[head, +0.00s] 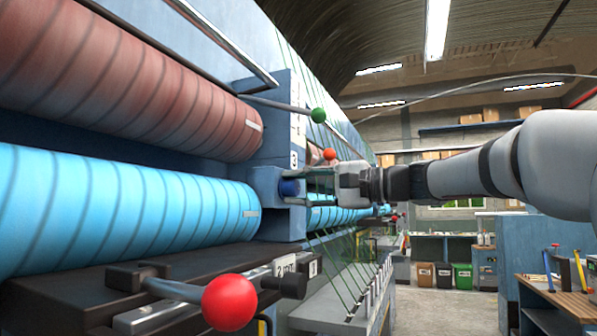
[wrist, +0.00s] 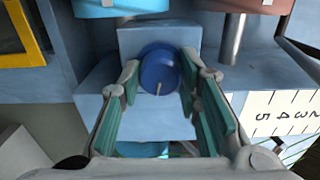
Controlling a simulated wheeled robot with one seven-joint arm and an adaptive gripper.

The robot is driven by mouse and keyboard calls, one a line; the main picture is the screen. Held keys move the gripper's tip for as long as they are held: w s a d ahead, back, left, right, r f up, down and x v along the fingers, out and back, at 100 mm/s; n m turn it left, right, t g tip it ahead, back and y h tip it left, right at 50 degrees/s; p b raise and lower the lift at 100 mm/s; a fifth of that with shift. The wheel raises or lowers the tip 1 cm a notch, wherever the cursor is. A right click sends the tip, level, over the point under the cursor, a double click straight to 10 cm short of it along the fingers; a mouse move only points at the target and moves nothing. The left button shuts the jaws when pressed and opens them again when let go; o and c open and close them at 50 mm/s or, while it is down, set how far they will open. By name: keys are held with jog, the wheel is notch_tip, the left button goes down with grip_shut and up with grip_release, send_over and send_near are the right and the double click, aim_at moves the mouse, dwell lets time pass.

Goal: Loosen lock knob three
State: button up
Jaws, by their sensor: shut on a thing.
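The blue lock knob (head: 290,187) sits on a blue block at the machine's frame post, just below a label with the number 3 (head: 294,160). In the wrist view the round knob (wrist: 160,65) carries a pale line pointing toward the picture's bottom. My gripper (head: 312,184) reaches in from the right. In the wrist view its two green-padded fingers (wrist: 163,80) stand on either side of the knob and are shut on it. The contact of the pads with the knob's sides is partly hidden.
A light blue roller (head: 120,210) and a reddish roller (head: 110,85) lie left of the post. A red ball-ended lever (head: 229,302) stands in front at the bottom; a green ball (head: 318,115) and a red ball (head: 329,154) are near my gripper.

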jog(key=m+p, duration=0.1)
jog(key=m, duration=0.1)
jog(key=m+p, duration=0.3)
jog(key=shift+s+r+m, duration=0.2)
jog(key=shift+r+m, duration=0.1)
jog(key=shift+r, duration=0.05)
jog(key=shift+w+m+p, duration=0.1)
jog(key=shift+m+p, duration=0.85)
jog(key=shift+m, duration=1.05)
jog(key=o, duration=1)
jog(key=shift+o, duration=0.7)
jog(key=shift+f, duration=0.15)
jog(key=v, duration=1.2)
